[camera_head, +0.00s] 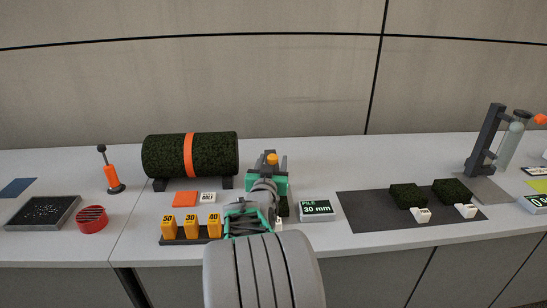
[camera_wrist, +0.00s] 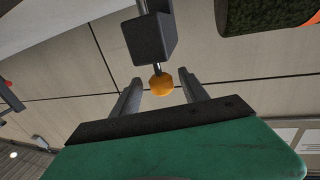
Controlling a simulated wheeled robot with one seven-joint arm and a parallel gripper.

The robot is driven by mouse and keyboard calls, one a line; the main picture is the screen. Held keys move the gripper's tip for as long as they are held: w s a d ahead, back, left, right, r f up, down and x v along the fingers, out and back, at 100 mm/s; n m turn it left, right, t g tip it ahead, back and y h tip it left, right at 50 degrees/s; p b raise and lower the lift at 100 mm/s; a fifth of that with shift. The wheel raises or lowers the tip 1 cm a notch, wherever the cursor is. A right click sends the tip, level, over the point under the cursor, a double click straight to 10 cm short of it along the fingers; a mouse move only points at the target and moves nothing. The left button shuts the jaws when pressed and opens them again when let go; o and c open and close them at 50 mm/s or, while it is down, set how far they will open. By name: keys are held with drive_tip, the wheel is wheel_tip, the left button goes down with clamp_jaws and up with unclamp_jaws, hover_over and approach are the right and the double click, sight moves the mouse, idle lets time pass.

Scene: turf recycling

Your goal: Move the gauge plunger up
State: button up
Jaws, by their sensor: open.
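The gauge plunger shows as an orange knob (camera_head: 271,159) just beyond my gripper in the head view. In the wrist view the orange knob (camera_wrist: 161,85) sits on a thin metal rod that enters a dark block (camera_wrist: 152,39). My gripper (camera_head: 268,178) is open. In the wrist view its two grey fingers (camera_wrist: 162,88) stand on either side of the knob, with gaps between; I cannot tell how deep the knob lies between them. The rest of the gauge is mostly hidden behind my arm in the head view.
A display reading "PILE 30 mm" (camera_head: 316,210) stands just right of my gripper. A turf roll (camera_head: 165,157) lies behind left, and numbered yellow blocks (camera_head: 191,228) stand front left. Turf pieces lie on a dark mat (camera_head: 360,211) at right. Table between roll and mat is partly clear.

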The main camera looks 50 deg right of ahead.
drive_tip(key=x, duration=0.4)
drive_tip(key=shift+w, duration=0.1)
clamp_jaws()
idle(0.4)
idle(0.9)
